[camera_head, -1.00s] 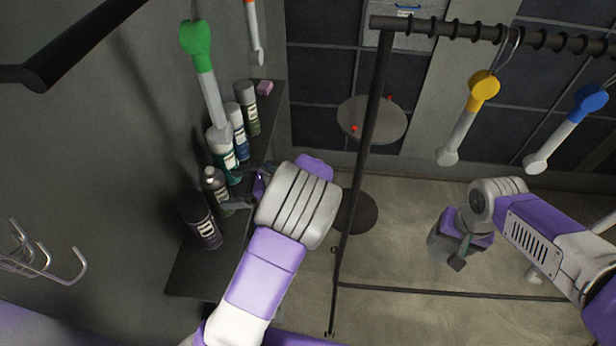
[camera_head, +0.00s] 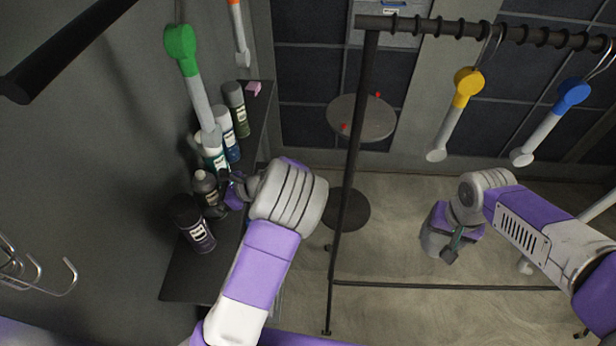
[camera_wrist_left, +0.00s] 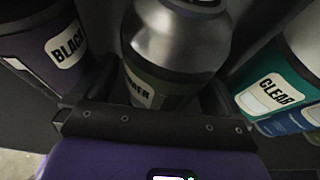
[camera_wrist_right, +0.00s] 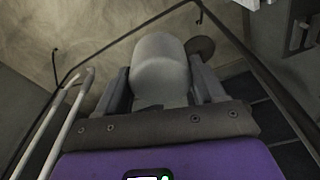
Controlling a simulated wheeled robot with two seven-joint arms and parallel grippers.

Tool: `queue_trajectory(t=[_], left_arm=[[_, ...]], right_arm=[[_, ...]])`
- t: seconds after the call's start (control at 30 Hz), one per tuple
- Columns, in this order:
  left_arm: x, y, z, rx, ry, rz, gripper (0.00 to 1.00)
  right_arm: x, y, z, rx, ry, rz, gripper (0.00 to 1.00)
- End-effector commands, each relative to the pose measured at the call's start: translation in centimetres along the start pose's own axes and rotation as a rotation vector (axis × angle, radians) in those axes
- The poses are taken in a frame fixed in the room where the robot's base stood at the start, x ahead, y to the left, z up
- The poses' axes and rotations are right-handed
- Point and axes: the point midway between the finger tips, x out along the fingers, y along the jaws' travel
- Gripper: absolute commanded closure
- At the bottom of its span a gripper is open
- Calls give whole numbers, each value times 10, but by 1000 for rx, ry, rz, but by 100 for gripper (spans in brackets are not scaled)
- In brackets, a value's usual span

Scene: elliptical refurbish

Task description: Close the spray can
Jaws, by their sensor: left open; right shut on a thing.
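An uncapped spray can (camera_head: 205,186) with a silver top and dark green body stands on the shelf. My right gripper (camera_head: 442,238) is shut on a grey rounded cap (camera_wrist_right: 160,65), held well to the right, away from the shelf.
A can labelled BLACK (camera_wrist_left: 55,50) stands beside the silver-topped can, with a CLEAR can (camera_wrist_left: 278,90) on the other side. More cans (camera_head: 236,105) stand farther back on the dark shelf (camera_head: 190,285). A black rack post (camera_head: 346,190) stands between my grippers.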

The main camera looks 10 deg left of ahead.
Motion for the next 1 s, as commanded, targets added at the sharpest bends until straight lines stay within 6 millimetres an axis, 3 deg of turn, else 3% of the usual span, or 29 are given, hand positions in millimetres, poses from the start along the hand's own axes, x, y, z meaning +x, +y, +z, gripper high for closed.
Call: queue_trajectory(t=[0.23, 0.7, 1.0], left_arm=[[0, 0, 0, 0, 0, 0, 1], [-1, 0, 0, 0, 0, 0, 72], [-1, 0, 2, -1, -1, 0, 72]], right_arm=[[0, 0, 0, 0, 0, 0, 59], [0, 0, 0, 0, 0, 0, 59], [0, 0, 0, 0, 0, 0, 59]])
